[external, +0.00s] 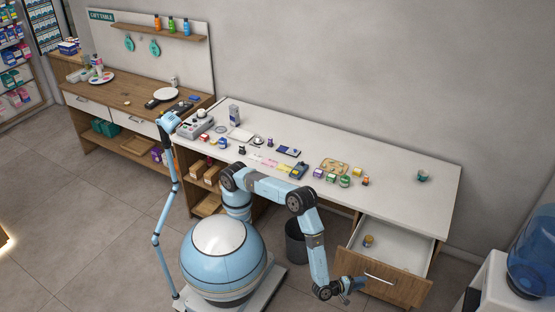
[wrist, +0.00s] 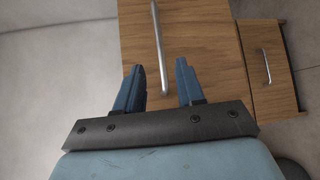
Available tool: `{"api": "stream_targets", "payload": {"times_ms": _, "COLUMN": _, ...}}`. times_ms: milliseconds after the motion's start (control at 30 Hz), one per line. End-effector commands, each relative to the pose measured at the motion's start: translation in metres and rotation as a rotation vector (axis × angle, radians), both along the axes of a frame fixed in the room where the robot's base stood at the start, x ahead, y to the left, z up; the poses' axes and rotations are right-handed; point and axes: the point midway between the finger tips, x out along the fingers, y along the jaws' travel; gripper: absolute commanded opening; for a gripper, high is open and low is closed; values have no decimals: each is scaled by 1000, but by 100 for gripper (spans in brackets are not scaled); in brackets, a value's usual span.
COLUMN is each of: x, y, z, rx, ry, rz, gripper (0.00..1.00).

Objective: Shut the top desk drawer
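The top desk drawer (external: 390,285) stands pulled out at the right end of the white desk, with a wooden front and a metal bar handle (external: 379,279). A small amber jar (external: 368,240) sits inside it. My gripper (external: 356,284) is low, at the left part of the drawer front. I cannot tell whether the fingers touch the front.
A second wooden front with a handle (wrist: 268,72) shows at the right in the wrist view. A dark bin (external: 296,242) stands under the desk, left of the drawer. The desk top (external: 405,165) holds several small items. A water cooler (external: 525,265) stands at the far right.

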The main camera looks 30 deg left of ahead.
Motion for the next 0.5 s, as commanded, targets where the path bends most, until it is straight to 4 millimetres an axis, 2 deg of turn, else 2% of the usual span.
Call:
{"api": "stream_targets", "payload": {"times_ms": 200, "x": 28, "y": -28, "z": -6, "rx": -1, "ry": 1, "rz": 2, "gripper": 38}}
{"api": "stream_targets", "payload": {"times_ms": 500, "x": 55, "y": -56, "z": -12, "rx": 0, "ry": 1, "rz": 1, "gripper": 38}}
